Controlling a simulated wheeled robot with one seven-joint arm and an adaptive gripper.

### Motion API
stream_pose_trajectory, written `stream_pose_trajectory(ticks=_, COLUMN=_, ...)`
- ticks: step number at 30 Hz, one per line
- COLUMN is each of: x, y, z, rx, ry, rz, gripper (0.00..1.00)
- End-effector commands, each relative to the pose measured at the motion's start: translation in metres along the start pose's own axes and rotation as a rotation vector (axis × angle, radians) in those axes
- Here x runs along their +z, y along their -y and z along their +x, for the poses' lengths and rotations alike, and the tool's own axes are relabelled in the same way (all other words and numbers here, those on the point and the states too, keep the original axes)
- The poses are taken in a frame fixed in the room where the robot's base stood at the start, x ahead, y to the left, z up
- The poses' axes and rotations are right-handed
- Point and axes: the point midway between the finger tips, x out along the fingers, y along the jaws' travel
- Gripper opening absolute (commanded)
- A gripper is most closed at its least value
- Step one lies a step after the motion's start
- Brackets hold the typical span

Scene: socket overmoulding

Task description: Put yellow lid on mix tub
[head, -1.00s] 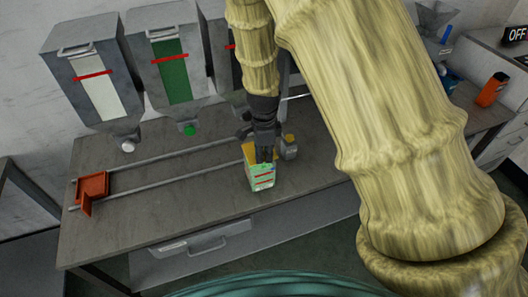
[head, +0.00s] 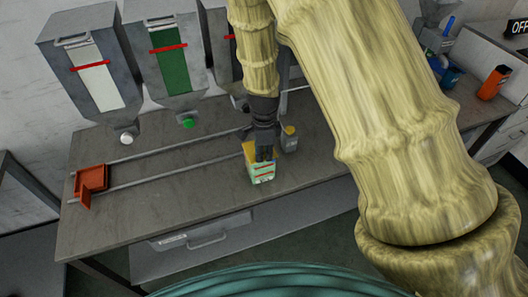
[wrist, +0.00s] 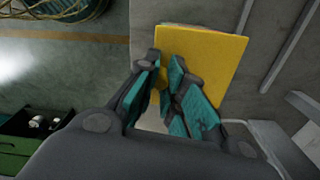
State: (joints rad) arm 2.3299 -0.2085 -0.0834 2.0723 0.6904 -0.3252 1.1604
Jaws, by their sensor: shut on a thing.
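The mix tub (head: 263,176) is pale green with red bands and stands on the grey bench below my gripper. The yellow lid (wrist: 213,58) is a flat square sheet at the tub's top, and a yellow part of it (head: 249,150) shows left of the fingers in the head view. My gripper (head: 264,156) points down over the tub. In the wrist view, its teal-padded fingers (wrist: 164,62) are close together at the lid's near left part, shut on the lid. The fingers hide some of the lid, and I cannot tell whether it sits flush on the rim.
A small grey container with a yellowish top (head: 289,139) stands just right of the tub. Two rails run left to an orange bracket (head: 91,179). Grey hoppers (head: 88,62) hang behind. The bench front left (head: 140,215) is clear.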

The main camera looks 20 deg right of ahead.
Motion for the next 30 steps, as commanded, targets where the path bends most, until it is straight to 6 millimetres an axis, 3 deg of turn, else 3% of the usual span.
stream_pose_trajectory(ticks=2, x=0.000, y=0.000, z=0.000, rx=0.000, ry=0.000, rz=0.000, gripper=0.00)
stream_pose_trajectory(ticks=3, x=0.000, y=0.000, z=0.000, rx=0.000, ry=0.000, rz=0.000, gripper=0.12)
stream_pose_trajectory(ticks=7, x=0.000, y=0.000, z=0.000, rx=0.000, ry=0.000, rz=0.000, gripper=0.36)
stream_pose_trajectory(ticks=20, x=0.000, y=0.001, z=-0.006, rx=-0.002, ry=0.000, rz=0.000, gripper=0.36)
stream_pose_trajectory(ticks=30, x=0.000, y=0.001, z=-0.049, rx=-0.002, ry=0.000, rz=-0.001, gripper=0.36)
